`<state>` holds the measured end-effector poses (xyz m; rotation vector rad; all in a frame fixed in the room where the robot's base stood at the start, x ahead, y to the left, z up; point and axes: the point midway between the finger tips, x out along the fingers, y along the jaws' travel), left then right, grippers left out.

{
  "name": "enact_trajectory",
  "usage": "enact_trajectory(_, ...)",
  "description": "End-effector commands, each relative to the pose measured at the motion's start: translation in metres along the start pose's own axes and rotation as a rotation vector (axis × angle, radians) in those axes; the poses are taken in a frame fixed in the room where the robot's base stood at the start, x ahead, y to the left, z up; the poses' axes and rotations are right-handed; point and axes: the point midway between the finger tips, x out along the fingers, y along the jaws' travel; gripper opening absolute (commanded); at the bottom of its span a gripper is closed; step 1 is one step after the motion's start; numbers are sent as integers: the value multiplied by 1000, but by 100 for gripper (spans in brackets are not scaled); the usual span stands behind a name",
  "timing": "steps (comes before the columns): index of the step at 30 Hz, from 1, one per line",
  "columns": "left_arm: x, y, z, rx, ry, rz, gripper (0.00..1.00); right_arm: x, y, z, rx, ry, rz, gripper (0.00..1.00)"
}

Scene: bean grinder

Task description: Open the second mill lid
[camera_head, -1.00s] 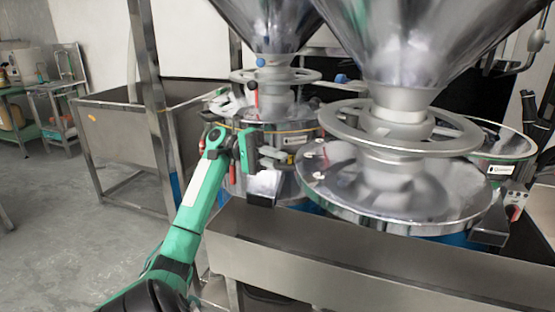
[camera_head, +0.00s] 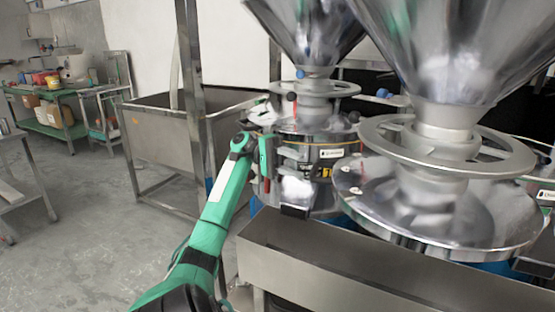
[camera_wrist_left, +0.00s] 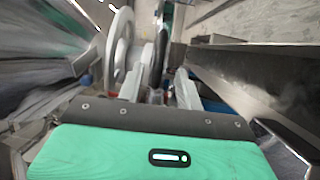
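Two steel mills stand side by side under large funnels. The farther mill (camera_head: 312,138) has a drum with a label and a silver box-like part (camera_head: 298,190) low on its front. The nearer mill (camera_head: 430,205) is at the right, with a wide ring around its neck. I cannot tell which part is the lid. My left gripper (camera_head: 266,158) is at the left side of the farther mill, mostly hidden and seen nearly end-on. In the left wrist view its two pale fingers (camera_wrist_left: 158,92) are apart, with no clearly held thing between them. My right gripper is not in view.
A steel bench or trough (camera_head: 370,270) runs in front of the mills. A steel bin on legs (camera_head: 160,135) stands behind my left arm. Shelves with containers (camera_head: 45,110) are at the far left. The grey floor (camera_head: 90,240) at the left is open.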

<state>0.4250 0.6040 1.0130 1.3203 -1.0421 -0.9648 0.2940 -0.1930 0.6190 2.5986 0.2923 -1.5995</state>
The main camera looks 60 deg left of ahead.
Motion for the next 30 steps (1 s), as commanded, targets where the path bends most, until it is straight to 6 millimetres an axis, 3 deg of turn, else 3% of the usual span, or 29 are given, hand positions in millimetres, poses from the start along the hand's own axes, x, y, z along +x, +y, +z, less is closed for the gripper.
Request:
enact_trajectory(6,-46,1,0,0,2,0,36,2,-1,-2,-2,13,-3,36)
enact_trajectory(12,-64,-2,0,-3,-2,-3,36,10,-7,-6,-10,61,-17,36)
enact_trajectory(30,-72,0,0,0,-1,0,36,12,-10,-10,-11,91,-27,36)
